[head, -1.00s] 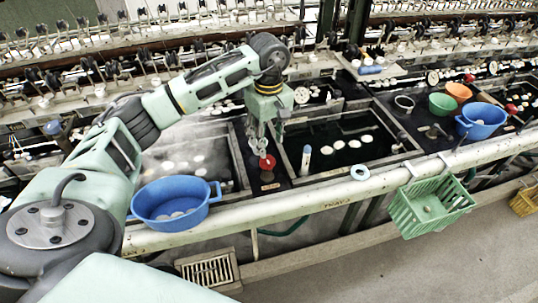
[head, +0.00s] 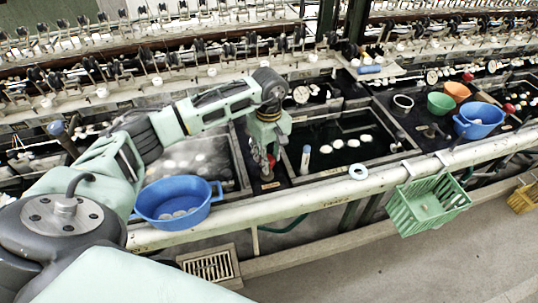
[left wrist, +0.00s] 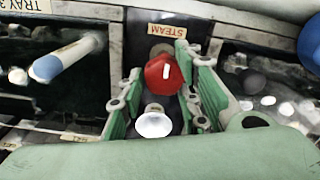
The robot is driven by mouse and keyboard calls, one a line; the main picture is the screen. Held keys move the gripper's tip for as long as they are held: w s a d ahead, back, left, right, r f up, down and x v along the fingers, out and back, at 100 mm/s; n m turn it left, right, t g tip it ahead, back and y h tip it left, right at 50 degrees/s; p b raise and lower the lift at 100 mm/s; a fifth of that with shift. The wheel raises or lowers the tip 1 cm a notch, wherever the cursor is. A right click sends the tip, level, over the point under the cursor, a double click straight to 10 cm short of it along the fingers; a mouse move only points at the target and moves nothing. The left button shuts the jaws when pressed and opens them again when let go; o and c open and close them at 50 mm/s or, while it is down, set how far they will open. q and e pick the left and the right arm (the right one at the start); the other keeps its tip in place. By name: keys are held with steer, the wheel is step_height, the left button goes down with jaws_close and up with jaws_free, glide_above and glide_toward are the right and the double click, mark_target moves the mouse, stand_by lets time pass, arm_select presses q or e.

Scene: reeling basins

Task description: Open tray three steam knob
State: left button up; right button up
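The red steam knob (left wrist: 164,74) has a white mark on its face and sits below a "STEAM" label (left wrist: 167,30) in the left wrist view. In the head view the knob (head: 271,161) is partly hidden by my left gripper (head: 264,158), which points down at it on the dark strip between two basins. In the left wrist view the green fingers of my left gripper (left wrist: 160,70) stand apart on either side of the knob. The right finger is very close to it; I cannot tell whether it touches. A "TRAY 3" label (left wrist: 22,6) shows at the upper left. My right gripper is not in view.
A blue basin (head: 172,199) sits at the front left, near my arm. A pale rail (head: 300,195) runs along the front, with a green basket (head: 428,203) hanging from it.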

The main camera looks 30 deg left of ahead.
arm_select(q)
steer(key=shift+w+r, duration=0.1)
steer(key=c, duration=0.6)
steer(key=shift+o, duration=0.2)
